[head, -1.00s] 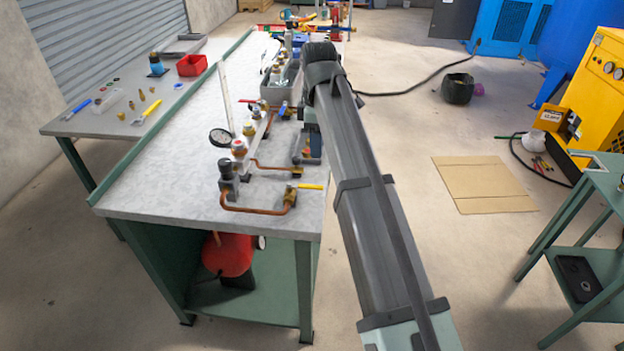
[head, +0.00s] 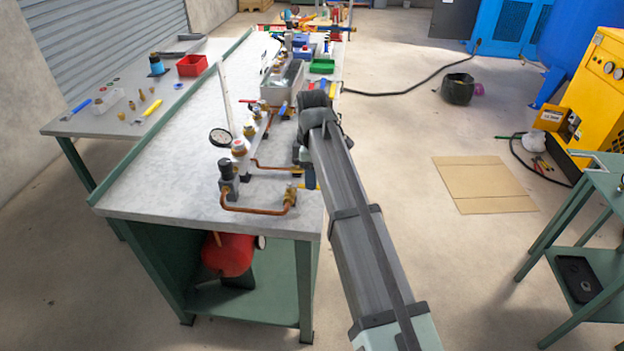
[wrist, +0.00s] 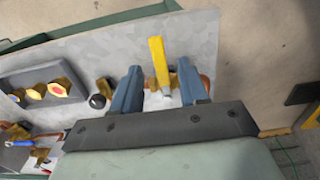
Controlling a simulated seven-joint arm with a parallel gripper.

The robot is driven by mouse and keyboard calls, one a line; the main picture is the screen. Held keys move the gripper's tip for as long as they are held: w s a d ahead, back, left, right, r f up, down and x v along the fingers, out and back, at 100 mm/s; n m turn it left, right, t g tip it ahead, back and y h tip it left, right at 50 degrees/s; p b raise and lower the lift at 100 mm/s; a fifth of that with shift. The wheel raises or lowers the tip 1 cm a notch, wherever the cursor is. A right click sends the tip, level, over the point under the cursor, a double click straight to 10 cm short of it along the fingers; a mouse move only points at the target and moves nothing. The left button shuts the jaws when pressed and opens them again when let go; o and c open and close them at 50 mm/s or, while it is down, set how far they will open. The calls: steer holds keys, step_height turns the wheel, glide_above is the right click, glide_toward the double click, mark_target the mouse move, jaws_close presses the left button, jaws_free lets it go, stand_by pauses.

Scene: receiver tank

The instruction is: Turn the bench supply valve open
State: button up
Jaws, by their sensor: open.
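The bench supply valve has a yellow lever (wrist: 157,60), which in the wrist view lies between my two blue fingers, its long end pointing away past the fingertips. My gripper (wrist: 159,84) is open, with a gap between the lever and each finger; I cannot tell how far above it the fingers are. In the head view my gripper (head: 309,177) is over the bench's right edge and hides most of the lever. The brass valve body (head: 290,197) shows there at the end of a copper pipe (head: 252,209).
The grey bench top (head: 180,180) carries a dark-knobbed regulator (head: 227,173), a round gauge (head: 220,137), more brass fittings and a grey bin (head: 283,85) along its right side. A red tank (head: 228,254) sits below. The bench's left part is clear.

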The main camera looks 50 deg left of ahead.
steer(key=shift+f, duration=0.9)
steer(key=shift+c, duration=0.2)
jaws_close()
